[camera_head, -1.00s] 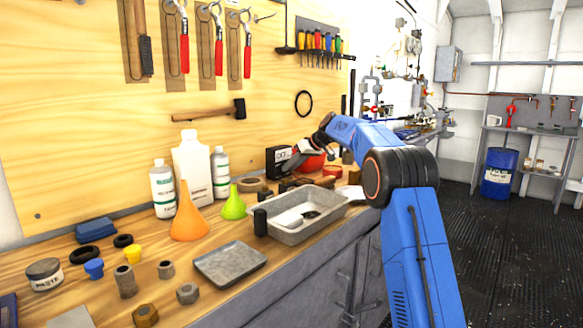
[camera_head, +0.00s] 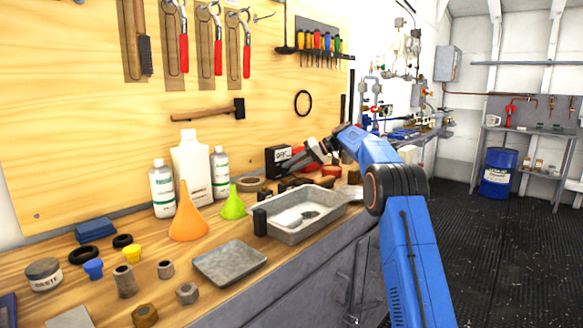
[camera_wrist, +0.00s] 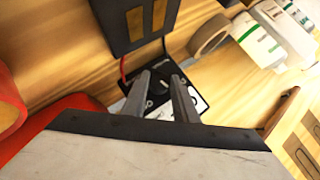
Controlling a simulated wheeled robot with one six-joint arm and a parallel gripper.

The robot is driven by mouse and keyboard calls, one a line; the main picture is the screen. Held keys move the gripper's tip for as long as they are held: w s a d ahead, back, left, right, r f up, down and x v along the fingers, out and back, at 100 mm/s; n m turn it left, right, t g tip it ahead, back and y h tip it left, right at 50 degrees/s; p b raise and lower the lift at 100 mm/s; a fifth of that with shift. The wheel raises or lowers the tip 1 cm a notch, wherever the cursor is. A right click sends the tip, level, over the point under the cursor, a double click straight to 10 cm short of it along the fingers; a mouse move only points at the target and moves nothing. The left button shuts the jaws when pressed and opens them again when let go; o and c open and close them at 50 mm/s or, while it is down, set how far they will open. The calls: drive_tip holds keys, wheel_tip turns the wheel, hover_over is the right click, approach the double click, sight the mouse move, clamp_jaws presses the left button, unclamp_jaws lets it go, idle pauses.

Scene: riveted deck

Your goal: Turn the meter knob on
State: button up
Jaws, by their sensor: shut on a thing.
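The meter (camera_wrist: 192,82) shows in the wrist view as a dark panel with a pale printed label, partly hidden by my fingers. Its round black knob (camera_wrist: 158,86) sits between my two grey fingertips. My gripper (camera_wrist: 160,78) is shut on the knob, with a finger on either side of it. In the head view my gripper (camera_head: 284,169) reaches down and left, near a black box (camera_head: 278,158) with white lettering at the back of the bench. I cannot tell from the head view whether this box is the meter; the knob is hidden there.
A dark box with yellow marks (camera_wrist: 137,20) and a red lead are close to the meter. A grey tray (camera_head: 279,229), funnels and bottles crowd the bench. A red object (camera_wrist: 10,105) is close at left.

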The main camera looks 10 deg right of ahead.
drive_tip(key=shift+w+d+f+m+g+y, duration=0.15)
drive_tip(key=shift+m+g+y, duration=0.25)
drive_tip(key=shift+m+y, duration=0.45)
drive_tip(key=shift+y, duration=0.25)
drive_tip(key=o, duration=1.1)
drive_tip(key=shift+c, duration=0.2)
drive_tip(key=shift+d, duration=0.1)
drive_tip(key=v, duration=1.7)
drive_tip(key=shift+d, duration=0.15)
